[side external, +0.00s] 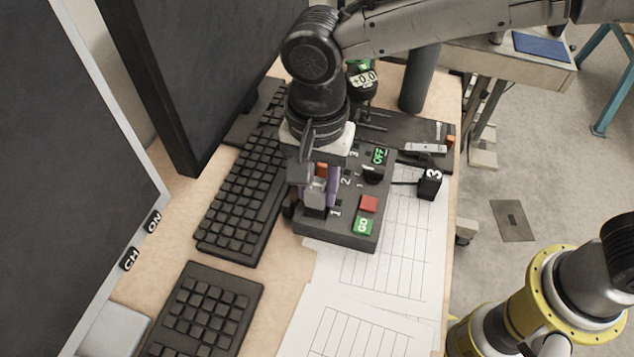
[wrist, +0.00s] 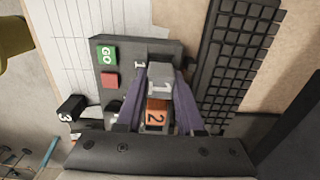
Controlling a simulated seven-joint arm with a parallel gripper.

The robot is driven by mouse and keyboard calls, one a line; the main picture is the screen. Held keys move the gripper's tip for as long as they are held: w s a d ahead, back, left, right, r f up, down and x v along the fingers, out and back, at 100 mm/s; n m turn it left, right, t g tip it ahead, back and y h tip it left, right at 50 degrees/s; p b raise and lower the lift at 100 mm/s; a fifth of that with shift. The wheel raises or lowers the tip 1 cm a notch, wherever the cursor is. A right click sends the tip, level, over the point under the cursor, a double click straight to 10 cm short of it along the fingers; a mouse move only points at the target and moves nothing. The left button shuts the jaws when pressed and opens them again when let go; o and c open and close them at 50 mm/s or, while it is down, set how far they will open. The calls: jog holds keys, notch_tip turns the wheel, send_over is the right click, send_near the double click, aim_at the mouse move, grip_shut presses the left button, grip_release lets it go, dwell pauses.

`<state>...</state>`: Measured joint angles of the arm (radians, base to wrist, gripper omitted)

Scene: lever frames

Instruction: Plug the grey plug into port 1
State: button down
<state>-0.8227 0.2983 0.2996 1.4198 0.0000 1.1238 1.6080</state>
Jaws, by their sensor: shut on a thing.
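The grey plug (side external: 315,198) is between the fingers of my gripper (side external: 318,188), which is shut on it. In the wrist view the grey plug (wrist: 160,76) sits between the two purple fingertips (wrist: 161,84). It is over the dark control box (side external: 340,232), close beside the white label 1 (side external: 335,211). The label 1 also shows in the wrist view (wrist: 139,65). Port 1 itself is hidden by the plug and fingers, so I cannot tell whether the plug is in it. An orange plug marked 2 (wrist: 156,112) is behind the grey one, between the fingers in the picture.
A red button (side external: 368,203) and a green GO button (side external: 362,226) are on the box. A black block marked 3 (side external: 430,185) lies to its right. A keyboard (side external: 243,185) is close on the left. Paper sheets (side external: 385,265) lie in front.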

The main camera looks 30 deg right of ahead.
jog(key=shift+f, duration=0.8)
dwell(1.7)
jog(key=shift+c, duration=0.2)
grip_release()
dwell(0.4)
jog(key=shift+r, duration=3.5)
